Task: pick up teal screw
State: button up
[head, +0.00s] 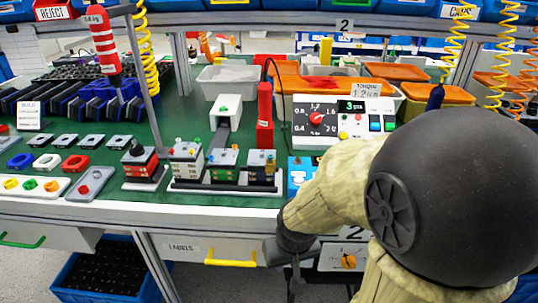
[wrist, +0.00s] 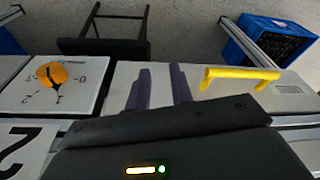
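I cannot make out a teal screw in either view. Small coloured parts sit on the fixtures (head: 225,158) on the green bench, but they are too small to tell apart. My gripper (wrist: 160,70) shows two dark fingers standing apart with nothing between them. In the head view my gripper hangs low in front of the bench's front edge, below the worktop. An orange rotary knob (wrist: 51,75) on a white panel is left of the fingers in the wrist view; it also shows in the head view (head: 348,262).
A yellow drawer handle (head: 230,258) is left of my gripper. On the bench stand a control box with a red dial (head: 316,118), orange bins (head: 398,72) and blue racks (head: 105,103). A blue crate (head: 110,270) is on the floor. My arm covers the bench's right side.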

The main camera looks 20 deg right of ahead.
notch_tip(320, 180, up, 39)
jog(key=m+g+p, duration=0.3)
jog(key=m+p, duration=0.3)
jog(key=p, duration=3.4)
send_over(270, 155)
jog(key=shift+f+m, duration=0.15)
jog(key=shift+m, duration=0.15)
notch_tip(270, 155, down, 12)
jog(key=shift+f+p, duration=0.1)
jog(key=shift+p, duration=0.6)
